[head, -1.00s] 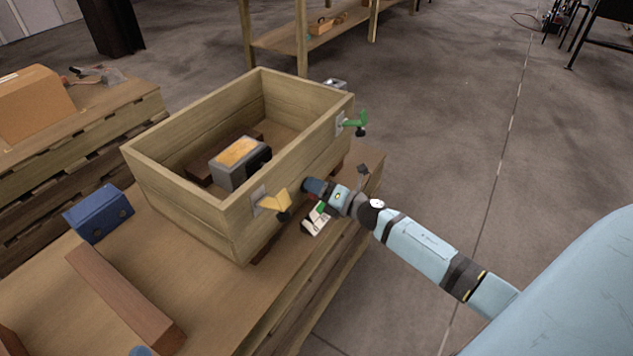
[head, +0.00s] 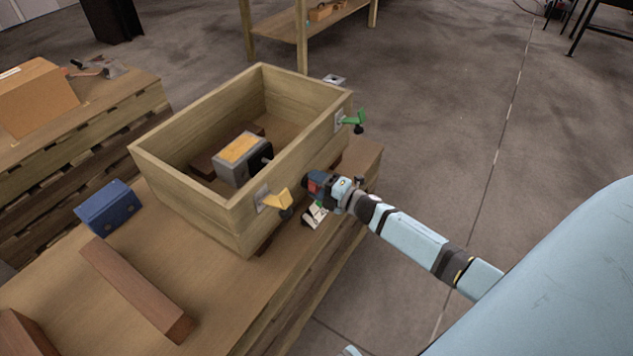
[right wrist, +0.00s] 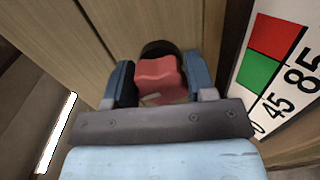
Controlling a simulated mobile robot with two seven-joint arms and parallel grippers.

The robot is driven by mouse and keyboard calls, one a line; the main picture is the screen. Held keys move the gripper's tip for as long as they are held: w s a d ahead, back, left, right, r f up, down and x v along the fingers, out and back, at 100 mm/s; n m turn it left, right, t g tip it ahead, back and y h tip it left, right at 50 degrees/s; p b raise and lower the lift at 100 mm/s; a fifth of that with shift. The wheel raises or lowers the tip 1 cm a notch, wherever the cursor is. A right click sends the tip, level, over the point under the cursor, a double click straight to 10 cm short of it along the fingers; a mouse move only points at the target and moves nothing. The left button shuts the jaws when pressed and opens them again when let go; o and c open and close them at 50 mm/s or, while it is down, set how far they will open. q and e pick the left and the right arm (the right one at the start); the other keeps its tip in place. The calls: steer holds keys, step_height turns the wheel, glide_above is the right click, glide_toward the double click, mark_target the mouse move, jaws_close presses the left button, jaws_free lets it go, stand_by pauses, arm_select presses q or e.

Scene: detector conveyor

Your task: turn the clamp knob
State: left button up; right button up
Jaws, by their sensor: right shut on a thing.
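The clamp knob (right wrist: 158,78) is red and lobed, set on a dark round base against a wooden wall. In the right wrist view it sits between the two blue fingers. My right gripper (head: 314,187) reaches the right side of the wooden box (head: 190,189) in the head view and is shut on the knob; it also shows in the right wrist view (right wrist: 159,85). A little red shows at the fingertips in the head view. A white plate (right wrist: 285,75) with red and green squares and numbers stands beside the knob. My left gripper is not in view.
The box holds a grey block with a yellow top (head: 240,149). A yellow clamp (head: 277,199) and a green clamp (head: 352,118) stick out from its side. A blue block (head: 104,207) and a brown bar (head: 135,290) lie on the table.

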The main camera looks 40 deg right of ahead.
stand_by(0.4)
steer(key=o, duration=0.9)
steer(key=p+v, duration=0.1)
steer(key=v, duration=1.2)
steer(key=shift+s+d+p, duration=0.15)
steer(key=shift+s+p, duration=0.2)
